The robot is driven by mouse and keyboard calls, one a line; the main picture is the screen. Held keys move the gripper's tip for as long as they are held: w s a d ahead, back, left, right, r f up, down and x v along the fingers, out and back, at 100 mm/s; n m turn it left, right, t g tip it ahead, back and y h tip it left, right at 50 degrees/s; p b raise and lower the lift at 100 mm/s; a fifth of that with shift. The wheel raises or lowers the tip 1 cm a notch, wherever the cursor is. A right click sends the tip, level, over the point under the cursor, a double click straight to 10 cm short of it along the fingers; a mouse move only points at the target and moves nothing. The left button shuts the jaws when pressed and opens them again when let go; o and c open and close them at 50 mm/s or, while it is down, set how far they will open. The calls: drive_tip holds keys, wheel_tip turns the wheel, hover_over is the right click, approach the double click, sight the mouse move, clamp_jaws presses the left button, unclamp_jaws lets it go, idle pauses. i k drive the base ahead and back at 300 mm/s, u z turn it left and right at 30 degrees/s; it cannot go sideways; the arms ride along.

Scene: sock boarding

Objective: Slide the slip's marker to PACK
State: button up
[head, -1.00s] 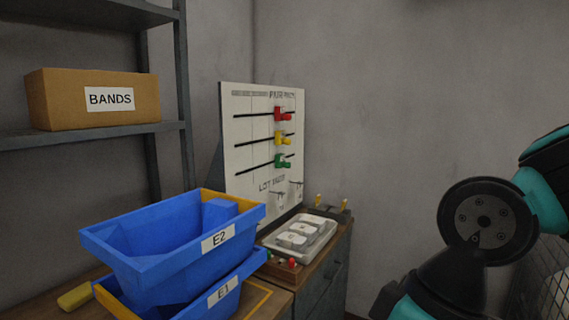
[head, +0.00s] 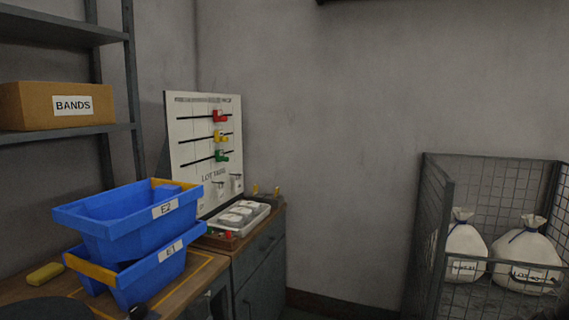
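A white board (head: 186,172) stands upright at the back of the cabinet top, left of centre. It has several dark horizontal slots. A red marker (head: 220,116), a yellow marker (head: 220,136) and a green marker (head: 221,156) sit one below another toward the right part of the slots. The headings are too small to read, so I cannot tell which column is PACK. Small tags hang below the "LOT TAGS" lettering. I cannot make out a slip. My gripper is not in view.
Stacked blue bins E2 (head: 128,229) and E1 (head: 160,274) stand on the wooden bench, before the board. A tray (head: 258,214) lies beside the board. A BANDS box (head: 25,107) sits on the left shelf. A wire cage (head: 432,220) holds white sacks at right.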

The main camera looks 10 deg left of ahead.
sight(219, 156)
drive_tip(key=z, duration=0.05)
drive_tip(key=i, duration=2.1)
drive_tip(key=u, duration=1.15)
drive_tip(key=i, duration=0.65)
drive_tip(key=u, duration=0.3)
